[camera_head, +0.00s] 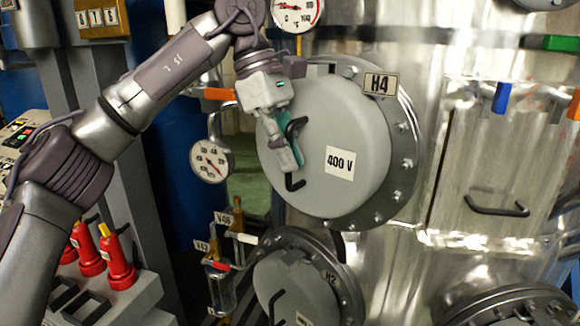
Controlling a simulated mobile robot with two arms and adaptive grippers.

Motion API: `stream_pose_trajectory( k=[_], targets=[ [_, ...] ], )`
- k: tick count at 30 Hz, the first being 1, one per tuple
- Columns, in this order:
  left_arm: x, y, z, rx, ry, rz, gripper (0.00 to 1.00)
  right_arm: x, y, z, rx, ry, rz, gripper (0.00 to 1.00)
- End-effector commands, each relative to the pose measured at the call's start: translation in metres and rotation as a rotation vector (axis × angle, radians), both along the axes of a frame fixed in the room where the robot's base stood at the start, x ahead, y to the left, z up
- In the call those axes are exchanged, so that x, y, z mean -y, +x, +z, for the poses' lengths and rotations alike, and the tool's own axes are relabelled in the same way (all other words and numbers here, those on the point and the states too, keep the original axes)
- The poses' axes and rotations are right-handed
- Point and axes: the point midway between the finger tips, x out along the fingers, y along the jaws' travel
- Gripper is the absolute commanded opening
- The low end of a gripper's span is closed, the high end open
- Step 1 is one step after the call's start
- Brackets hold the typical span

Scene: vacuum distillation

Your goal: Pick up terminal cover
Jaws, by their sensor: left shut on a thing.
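The terminal cover (355,125) is a round grey dome labelled "400 V", with an "H4" tag on the bolted flange at its upper right. A black bar handle (294,184) stands on its left side. My left gripper (292,150) reaches down over the cover's left part and is shut on this handle, hiding its middle. The cover sits against the round flange (405,155); I cannot tell whether there is a gap behind it. My right gripper is not in view.
A second round cover (290,290) tagged "H2" is below. Pressure gauges (211,160) and small valves hang at the left. A metal panel with a black handle (496,207) is at the right. Red bottle-shaped items (117,260) stand lower left.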

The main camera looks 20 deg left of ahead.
Motion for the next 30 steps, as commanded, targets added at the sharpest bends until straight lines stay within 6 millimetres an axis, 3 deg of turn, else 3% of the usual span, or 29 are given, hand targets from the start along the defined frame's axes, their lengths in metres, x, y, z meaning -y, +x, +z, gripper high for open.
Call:
stream_pose_trajectory(
  k=[3,5,11,21,30],
  targets=[
    [0.001,0.000,0.015,0.004,-0.003,-0.001,0.00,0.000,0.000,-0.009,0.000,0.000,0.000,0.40],
    [0.000,-0.010,0.012,0.004,-0.002,-0.003,0.00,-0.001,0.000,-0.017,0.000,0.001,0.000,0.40],
    [-0.002,-0.053,0.009,0.007,-0.001,-0.004,0.00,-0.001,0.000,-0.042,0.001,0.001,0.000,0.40],
    [-0.005,-0.142,0.012,0.007,-0.001,-0.001,0.00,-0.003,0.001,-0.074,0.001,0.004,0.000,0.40],
    [-0.006,-0.177,0.015,0.003,-0.002,0.000,0.00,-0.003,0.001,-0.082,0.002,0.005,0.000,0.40]
  ],
)
